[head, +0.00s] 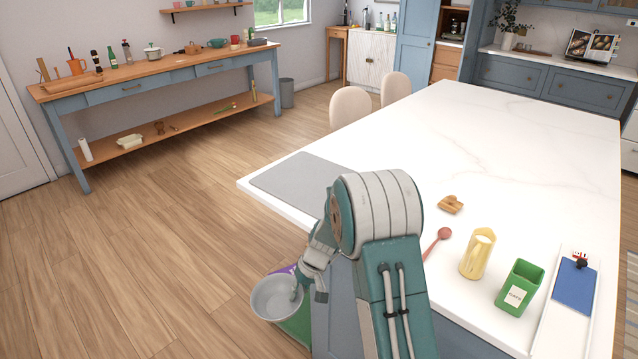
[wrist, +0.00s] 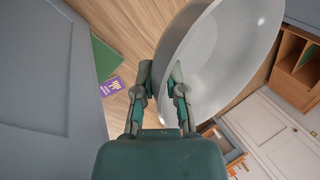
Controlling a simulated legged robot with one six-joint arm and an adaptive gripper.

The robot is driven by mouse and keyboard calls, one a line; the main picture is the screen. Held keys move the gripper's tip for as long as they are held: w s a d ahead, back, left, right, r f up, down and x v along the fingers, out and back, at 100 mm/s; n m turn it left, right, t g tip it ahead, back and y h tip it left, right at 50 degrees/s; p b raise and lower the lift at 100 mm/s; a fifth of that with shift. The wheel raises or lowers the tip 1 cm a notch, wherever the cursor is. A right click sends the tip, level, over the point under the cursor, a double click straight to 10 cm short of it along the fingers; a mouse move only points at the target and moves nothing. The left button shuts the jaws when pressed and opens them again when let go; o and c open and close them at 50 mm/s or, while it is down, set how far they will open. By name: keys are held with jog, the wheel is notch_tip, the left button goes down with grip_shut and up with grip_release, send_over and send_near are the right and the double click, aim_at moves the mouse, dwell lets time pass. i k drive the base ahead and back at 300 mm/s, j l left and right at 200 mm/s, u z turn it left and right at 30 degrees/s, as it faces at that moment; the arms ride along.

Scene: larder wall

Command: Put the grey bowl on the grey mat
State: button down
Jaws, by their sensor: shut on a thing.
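The grey bowl (head: 271,300) hangs in the air beside the left end of the white island, lower than its top. My gripper (head: 302,290) is shut on the bowl's rim. In the wrist view, my gripper (wrist: 160,82) has a finger on each side of the bowl wall, and the bowl (wrist: 225,55) appears tilted in that picture. The grey mat (head: 292,181) lies flat on the near left corner of the island top. My arm covers its right part. The bowl is apart from the mat, nearer the camera and over the floor side.
The island top (head: 480,130) holds a wooden piece (head: 450,204), a red spoon (head: 437,240), a yellow pitcher (head: 477,254), a green container (head: 520,287) and a blue-and-white tray (head: 553,330). A green and purple item (head: 298,325) shows below the bowl. Two chairs (head: 350,108) stand behind.

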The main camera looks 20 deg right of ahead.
aim_at(306, 181)
jog(key=i+j+z, duration=0.1)
jog(key=i+j, duration=0.35)
jog(key=i+j+z, duration=0.15)
jog(key=i+j, duration=0.25)
jog(key=j, duration=0.25)
